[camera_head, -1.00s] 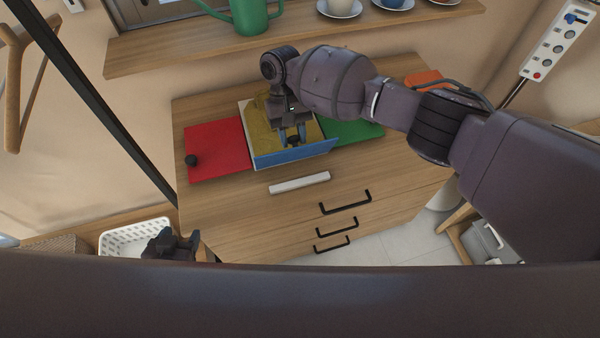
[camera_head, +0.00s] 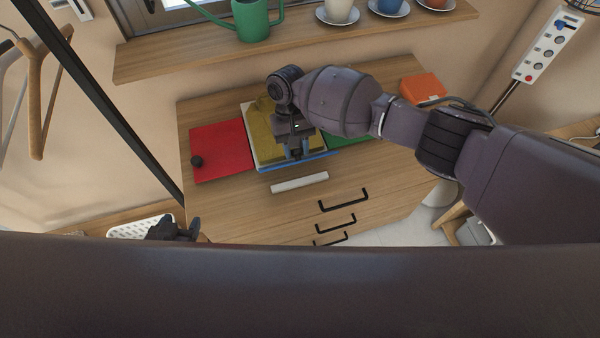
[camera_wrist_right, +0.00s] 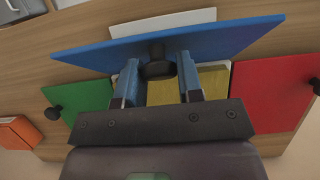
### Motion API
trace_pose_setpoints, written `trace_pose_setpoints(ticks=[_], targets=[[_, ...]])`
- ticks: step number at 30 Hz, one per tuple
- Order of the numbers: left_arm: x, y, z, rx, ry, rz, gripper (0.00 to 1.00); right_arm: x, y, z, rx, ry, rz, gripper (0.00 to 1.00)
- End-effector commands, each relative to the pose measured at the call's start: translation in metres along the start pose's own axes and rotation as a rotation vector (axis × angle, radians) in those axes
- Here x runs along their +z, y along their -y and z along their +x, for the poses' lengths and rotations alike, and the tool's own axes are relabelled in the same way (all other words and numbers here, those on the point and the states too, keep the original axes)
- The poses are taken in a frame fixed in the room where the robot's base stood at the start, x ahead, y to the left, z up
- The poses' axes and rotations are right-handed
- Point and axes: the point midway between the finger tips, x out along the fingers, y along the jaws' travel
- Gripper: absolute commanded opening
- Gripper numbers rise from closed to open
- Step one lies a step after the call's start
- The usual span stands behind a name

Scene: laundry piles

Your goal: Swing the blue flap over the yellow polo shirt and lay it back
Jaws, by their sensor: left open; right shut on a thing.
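The blue flap (camera_wrist_right: 215,40) with its dark knob (camera_wrist_right: 157,68) fills the top of the right wrist view. In the head view only a narrow blue strip (camera_head: 325,161) of it shows, at the front of the folding board, tilted. My right gripper (camera_head: 295,152) is shut on the knob, with one finger on each side of it in the wrist view. The yellow polo shirt (camera_head: 262,125) lies folded on the board's white middle, partly hidden by my right arm. My left gripper (camera_head: 178,232) is open and empty at the lower left, away from the board.
The red flap (camera_head: 222,150) lies flat at left, the green flap (camera_head: 348,142) flat at right. A white bar (camera_head: 300,182) lies in front on the wooden dresser (camera_head: 250,205). A shelf (camera_head: 180,62) with a green watering can (camera_head: 252,20) and cups is behind. An orange box (camera_head: 424,87) stands back right.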

Motion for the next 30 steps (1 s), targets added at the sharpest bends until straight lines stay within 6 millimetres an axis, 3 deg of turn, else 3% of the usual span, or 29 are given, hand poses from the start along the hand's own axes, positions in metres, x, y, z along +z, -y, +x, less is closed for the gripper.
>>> trace_pose_setpoints(ticks=[5,15,26,30], targets=[[-0.001,0.000,-0.002,0.000,0.005,0.000,0.60,0.002,-0.001,0.001,0.002,-0.005,0.002,0.26],[-0.028,0.003,-0.018,0.000,0.007,0.000,0.60,0.018,-0.001,0.017,0.002,-0.081,0.002,0.25],[-0.028,0.003,-0.018,0.000,0.006,0.000,0.60,0.019,-0.001,0.021,0.002,-0.092,0.001,0.26],[-0.028,0.003,-0.019,0.001,0.008,0.000,0.60,0.025,-0.002,0.032,0.003,-0.127,0.002,0.26]])
